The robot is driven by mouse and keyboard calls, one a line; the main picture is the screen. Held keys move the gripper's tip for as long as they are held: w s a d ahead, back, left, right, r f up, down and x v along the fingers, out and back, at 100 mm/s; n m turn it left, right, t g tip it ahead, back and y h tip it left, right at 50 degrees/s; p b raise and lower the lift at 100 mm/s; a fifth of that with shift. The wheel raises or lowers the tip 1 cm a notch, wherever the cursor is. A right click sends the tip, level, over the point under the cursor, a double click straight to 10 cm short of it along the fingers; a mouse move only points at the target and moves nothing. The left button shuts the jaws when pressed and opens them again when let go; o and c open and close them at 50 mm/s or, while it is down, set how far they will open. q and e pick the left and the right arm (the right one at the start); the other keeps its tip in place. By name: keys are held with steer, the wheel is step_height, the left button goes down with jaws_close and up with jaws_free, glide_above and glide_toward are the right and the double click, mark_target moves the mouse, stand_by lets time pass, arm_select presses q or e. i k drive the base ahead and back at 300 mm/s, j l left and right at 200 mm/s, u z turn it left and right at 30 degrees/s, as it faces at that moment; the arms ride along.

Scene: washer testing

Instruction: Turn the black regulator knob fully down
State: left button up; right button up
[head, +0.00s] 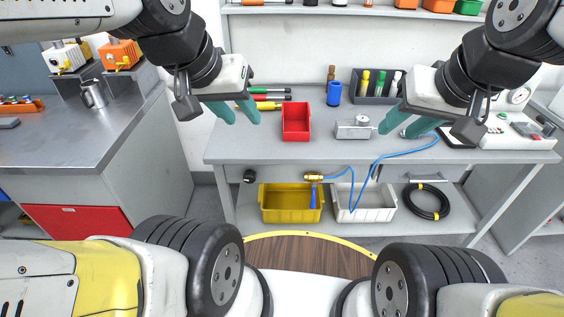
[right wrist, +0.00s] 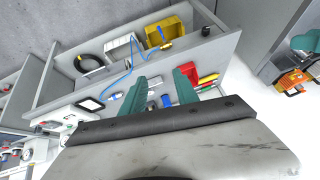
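A small black knob (head: 249,176) sits on the front face of the workbench, left of the brass fitting (head: 313,177) with the blue hose. I take it for the regulator knob; its setting is too small to read. A small dark knob also shows on the bench front in the right wrist view (right wrist: 206,31). My left gripper (head: 236,112) is open and empty, above the bench's left part, higher than the knob. My right gripper (head: 408,124) is open and empty above the bench's right part, away from the knob. Its parted teal fingers also show in the right wrist view (right wrist: 160,92).
On the bench (head: 330,152) stand a red bin (head: 296,121), a grey metal block (head: 353,129) and a blue cylinder (head: 333,93). Yellow (head: 291,215) and white (head: 364,214) bins and a black hose coil (head: 427,202) are below. The blue hose (head: 378,163) hangs over the front edge.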

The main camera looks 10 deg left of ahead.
mark_target(249, 175)
steer(key=u, duration=0.7)
steer(key=k+j+u, duration=0.3)
steer(key=j, duration=0.25)
steer(key=k+j+u, duration=0.3)
steer(key=j, duration=0.4)
steer(key=k, duration=0.1)
